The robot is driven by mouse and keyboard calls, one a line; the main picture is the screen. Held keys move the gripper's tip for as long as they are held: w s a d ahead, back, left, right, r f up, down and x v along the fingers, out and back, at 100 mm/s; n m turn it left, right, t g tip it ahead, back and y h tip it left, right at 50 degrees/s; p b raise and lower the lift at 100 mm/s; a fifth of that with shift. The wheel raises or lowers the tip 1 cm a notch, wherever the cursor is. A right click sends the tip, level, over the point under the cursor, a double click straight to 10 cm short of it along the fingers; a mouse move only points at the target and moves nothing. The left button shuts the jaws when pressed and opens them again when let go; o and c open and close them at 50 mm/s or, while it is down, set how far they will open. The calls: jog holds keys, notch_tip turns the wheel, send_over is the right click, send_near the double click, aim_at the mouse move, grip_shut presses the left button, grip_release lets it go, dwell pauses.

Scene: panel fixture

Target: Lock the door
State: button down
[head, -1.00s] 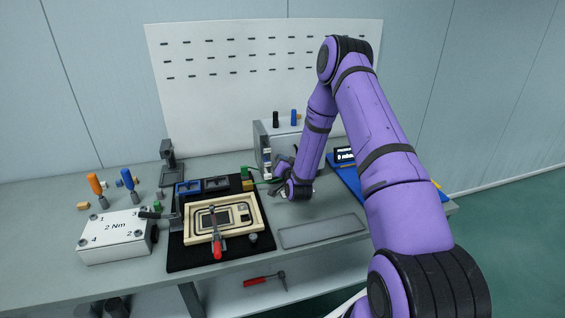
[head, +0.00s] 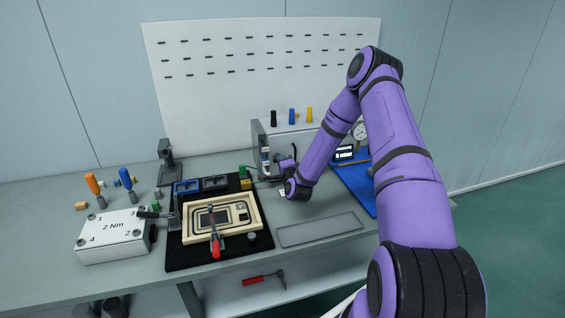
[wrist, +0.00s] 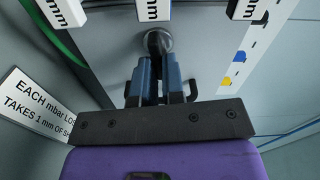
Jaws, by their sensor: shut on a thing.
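In the wrist view, my gripper (wrist: 159,80) has its two blue fingers closed around a dark handle (wrist: 157,47). The handle sticks out from a round grey boss on a flat grey face. The part between the fingers is mostly hidden. In the head view, a grey box-like cabinet (head: 291,132) stands at the back of the bench, and my gripper (head: 285,168) is at its front. My wrist hides part of that front, so I cannot tell how the door or its lock stands.
A black mat (head: 178,258) with a cream frame (head: 252,213) and a red-handled clamp (head: 215,245) lies left of my gripper. A white 2 Nm block (head: 110,237) is farther left. A blue tray (head: 360,188) is at right. A flat grey plate (head: 320,230) lies in front.

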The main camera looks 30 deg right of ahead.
jog(key=shift+f+m, duration=0.1)
jog(key=shift+m, duration=0.6)
jog(key=c, duration=1.2)
grip_release()
jog(key=v, duration=1.1)
jog(key=shift+w, duration=0.1)
